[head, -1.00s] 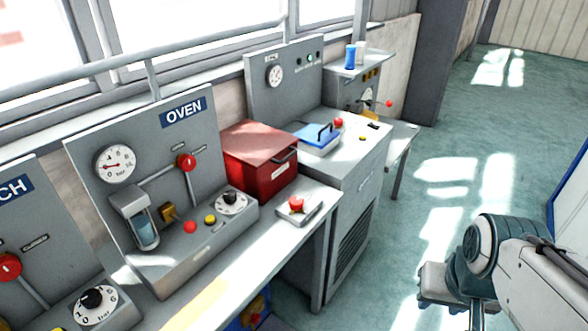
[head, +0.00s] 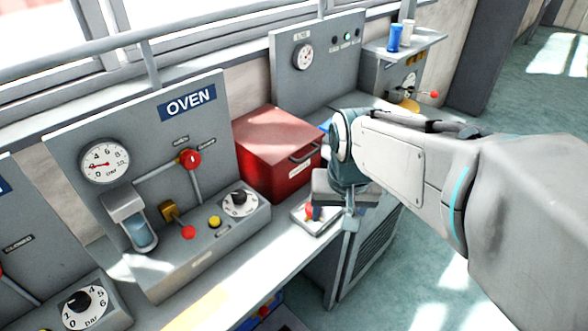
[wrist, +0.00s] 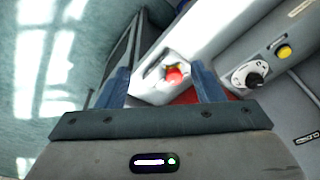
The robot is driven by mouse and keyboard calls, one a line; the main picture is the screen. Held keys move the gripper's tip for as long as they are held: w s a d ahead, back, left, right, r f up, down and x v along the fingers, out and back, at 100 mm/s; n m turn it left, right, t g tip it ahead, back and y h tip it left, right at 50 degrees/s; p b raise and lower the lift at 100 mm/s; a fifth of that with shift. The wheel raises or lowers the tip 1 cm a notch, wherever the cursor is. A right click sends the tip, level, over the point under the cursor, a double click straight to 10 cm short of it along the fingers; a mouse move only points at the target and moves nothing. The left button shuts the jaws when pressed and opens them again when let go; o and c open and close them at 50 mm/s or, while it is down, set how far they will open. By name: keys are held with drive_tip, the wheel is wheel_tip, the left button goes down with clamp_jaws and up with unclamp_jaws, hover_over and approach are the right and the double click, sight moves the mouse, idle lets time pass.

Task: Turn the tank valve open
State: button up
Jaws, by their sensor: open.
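No part carries a tank label that I can read. A small red knob (head: 309,209) stands on a light plate (head: 322,228) at the bench's front right corner. My gripper (head: 325,213) is above this plate, partly hiding it. In the wrist view my gripper (wrist: 160,71) is open, its two blue fingers apart. The red knob (wrist: 174,76) shows between the fingers; I cannot tell whether they touch it. On the OVEN panel (head: 222,130), a red round valve handle (head: 189,159) sits on grey piping, and a yellow lever (head: 171,213) sits lower down.
A red box (head: 272,140) stands behind the plate. The OVEN console has a black dial (head: 239,201), a yellow button (head: 214,221) and a gauge (head: 105,162). A blue cup (head: 394,39) stands on a far shelf. Open floor (head: 420,300) lies right.

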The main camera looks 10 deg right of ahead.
drive_tip(key=w+f+m+g+p, duration=0.25)
drive_tip(key=w+m, duration=0.45)
drive_tip(key=w, duration=1)
drive_tip(key=f, duration=1.3)
drive_tip(key=shift+s+a+f, duration=0.15)
drive_tip(key=shift+s+f, duration=0.15)
drive_tip(key=shift+c, duration=0.3)
drive_tip(key=c, duration=0.9)
